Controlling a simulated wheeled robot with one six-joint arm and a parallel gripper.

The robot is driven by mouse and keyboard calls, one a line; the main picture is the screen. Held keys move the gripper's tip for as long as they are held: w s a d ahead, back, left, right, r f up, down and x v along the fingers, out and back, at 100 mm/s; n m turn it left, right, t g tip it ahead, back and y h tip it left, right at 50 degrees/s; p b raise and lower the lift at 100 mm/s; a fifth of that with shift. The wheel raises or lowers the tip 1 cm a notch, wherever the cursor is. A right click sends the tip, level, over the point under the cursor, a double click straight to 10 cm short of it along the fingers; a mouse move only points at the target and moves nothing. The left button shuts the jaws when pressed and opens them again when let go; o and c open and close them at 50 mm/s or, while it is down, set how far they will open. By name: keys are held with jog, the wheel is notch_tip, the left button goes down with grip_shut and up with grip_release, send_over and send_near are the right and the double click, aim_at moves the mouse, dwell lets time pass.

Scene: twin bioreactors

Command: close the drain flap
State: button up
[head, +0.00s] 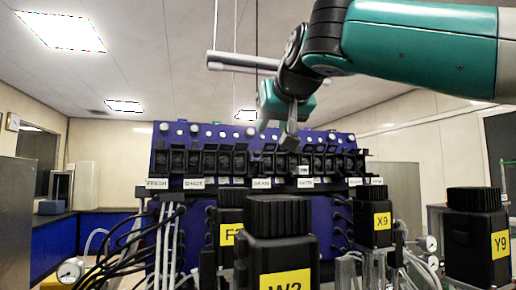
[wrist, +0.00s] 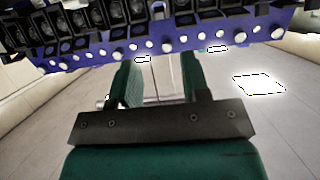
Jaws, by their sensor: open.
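The label that seems to read DRAIN (head: 262,183) sits on the front edge of the blue panel (head: 166,140), near its middle. Above it is a black flap unit (head: 264,164) in a row of similar ones. I cannot tell clearly whether its flap is up or down. My gripper (head: 276,134) is above the row, in front of the panel's top, with its fingers pointing down and apart. In the wrist view the two green fingers (wrist: 158,65) are spread with nothing between them. The panel's knobs and black units lie beyond the fingertips.
Black-capped bottles with yellow labels stand in front: a large one (head: 276,220) at the centre, X9 (head: 374,204) and Y9 (head: 474,225) at right. Black cables (head: 127,235) hang at left.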

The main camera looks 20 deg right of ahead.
aim_at(258, 151)
jog(key=p+x, duration=0.3)
jog(key=x, duration=0.8)
jog(key=shift+w, duration=0.35)
jog(key=c, duration=0.6)
jog(key=shift+f+b, duration=0.15)
jog(key=shift+b, duration=0.15)
